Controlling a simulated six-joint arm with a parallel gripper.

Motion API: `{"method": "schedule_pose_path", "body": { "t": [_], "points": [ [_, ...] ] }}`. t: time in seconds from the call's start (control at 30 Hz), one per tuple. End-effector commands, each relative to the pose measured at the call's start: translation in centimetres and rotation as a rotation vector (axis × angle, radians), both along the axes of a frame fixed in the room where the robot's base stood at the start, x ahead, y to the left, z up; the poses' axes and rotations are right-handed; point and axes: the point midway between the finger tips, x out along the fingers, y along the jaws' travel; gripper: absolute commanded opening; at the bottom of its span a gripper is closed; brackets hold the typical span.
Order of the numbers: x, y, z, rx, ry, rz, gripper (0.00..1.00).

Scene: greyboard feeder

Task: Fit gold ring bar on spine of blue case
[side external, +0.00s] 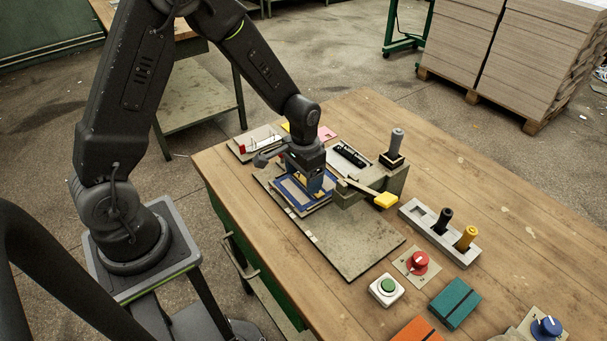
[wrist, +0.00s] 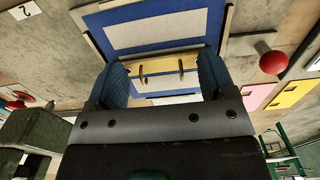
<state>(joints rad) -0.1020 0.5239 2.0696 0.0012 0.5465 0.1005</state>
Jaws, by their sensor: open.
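The blue case (side external: 288,188) lies open and flat on the worn board, with pale panels inside blue borders. It also shows in the wrist view (wrist: 120,40). The gold ring bar (wrist: 150,67) lies across the middle of the case, along the spine, with two ring prongs visible. My gripper (wrist: 164,77) is open, with one blue-padded finger at each end of the bar. The fingers stand close to the bar's ends; I cannot tell whether they touch it. In the side view my gripper (side external: 314,182) is low over the case and hides part of it. Whether the bar is fully seated is unclear.
A grey fixture (side external: 372,190) with a yellow-ended lever (side external: 385,200) stands close right of my gripper. A tray holding a black item (side external: 350,155) is behind. A grey block with pegs (side external: 440,232), a red knob (side external: 418,260) and a green button (side external: 388,287) are right. The board's front (side external: 350,240) is clear.

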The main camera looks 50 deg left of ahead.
Motion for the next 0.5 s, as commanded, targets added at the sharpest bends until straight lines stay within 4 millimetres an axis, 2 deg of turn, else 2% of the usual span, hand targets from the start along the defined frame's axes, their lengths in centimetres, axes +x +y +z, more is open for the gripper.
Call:
{"method": "schedule_pose_path", "body": {
  "t": [0.17,0.27,0.37,0.5],
  "points": [
    [0.0,0.0,0.2,0.0,-0.001,0.0,0.77],
    [0.1,0.0,1.0,0.0,-0.004,0.0,0.77],
    [0.1,0.0,2.5,0.001,-0.005,0.0,0.77],
    [0.1,0.0,5.7,0.001,-0.008,0.0,0.77]
  ]
}}
